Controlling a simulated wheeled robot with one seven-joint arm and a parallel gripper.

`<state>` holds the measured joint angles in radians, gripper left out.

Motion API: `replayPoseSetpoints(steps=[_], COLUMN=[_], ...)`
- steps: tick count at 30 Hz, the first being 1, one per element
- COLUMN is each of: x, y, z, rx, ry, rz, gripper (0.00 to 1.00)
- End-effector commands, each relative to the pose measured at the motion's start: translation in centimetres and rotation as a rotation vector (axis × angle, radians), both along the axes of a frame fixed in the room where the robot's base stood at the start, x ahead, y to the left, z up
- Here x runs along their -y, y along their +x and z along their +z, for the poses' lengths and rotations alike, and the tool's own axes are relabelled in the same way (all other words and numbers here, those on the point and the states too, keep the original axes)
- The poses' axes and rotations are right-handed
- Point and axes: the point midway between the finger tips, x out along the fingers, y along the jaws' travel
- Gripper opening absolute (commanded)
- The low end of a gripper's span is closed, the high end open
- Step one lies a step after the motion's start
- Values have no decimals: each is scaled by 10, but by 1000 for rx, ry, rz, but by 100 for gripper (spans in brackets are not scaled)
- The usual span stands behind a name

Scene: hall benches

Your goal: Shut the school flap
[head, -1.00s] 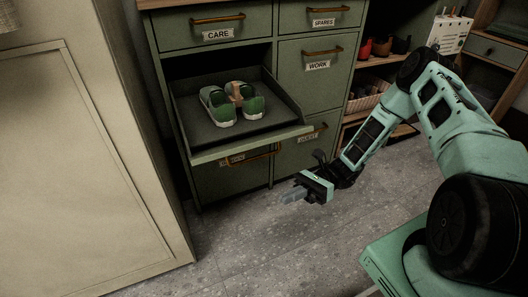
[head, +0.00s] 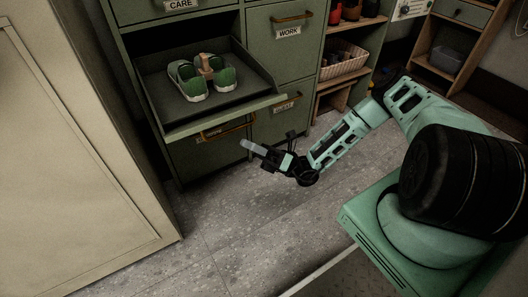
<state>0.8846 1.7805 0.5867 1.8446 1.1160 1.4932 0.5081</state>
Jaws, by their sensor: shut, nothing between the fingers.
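A green flap (head: 220,118) stands folded open from the green cabinet, and its inside forms a dark tray. A pair of green and white shoes (head: 199,80) with a wooden piece between them sits on it. The flap's label is not readable, so I cannot tell from it whether this is the school one. A brass handle (head: 226,129) shows just under its front edge. My gripper (head: 247,145) is shut and empty, in front of and below the flap's front edge, its fingers pointing left. I cannot tell whether it touches anything.
The cabinet has other closed fronts labelled CARE (head: 180,4), WORK (head: 289,31) and one partly hidden at lower right. A beige cabinet (head: 80,160) stands close on the left. Shelves with a basket (head: 345,63) are at the right. The grey floor (head: 230,220) in front is clear.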

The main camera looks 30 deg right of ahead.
Motion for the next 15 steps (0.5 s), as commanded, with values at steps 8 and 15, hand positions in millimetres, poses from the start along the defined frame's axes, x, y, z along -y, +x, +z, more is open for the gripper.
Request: replayPoseSetpoints(steps=[8, 15], x=[-17, -17], y=[20, 28], z=[34, 49], rx=[4, 1], ry=[-3, -1], rz=[0, 0], gripper=[0, 0])
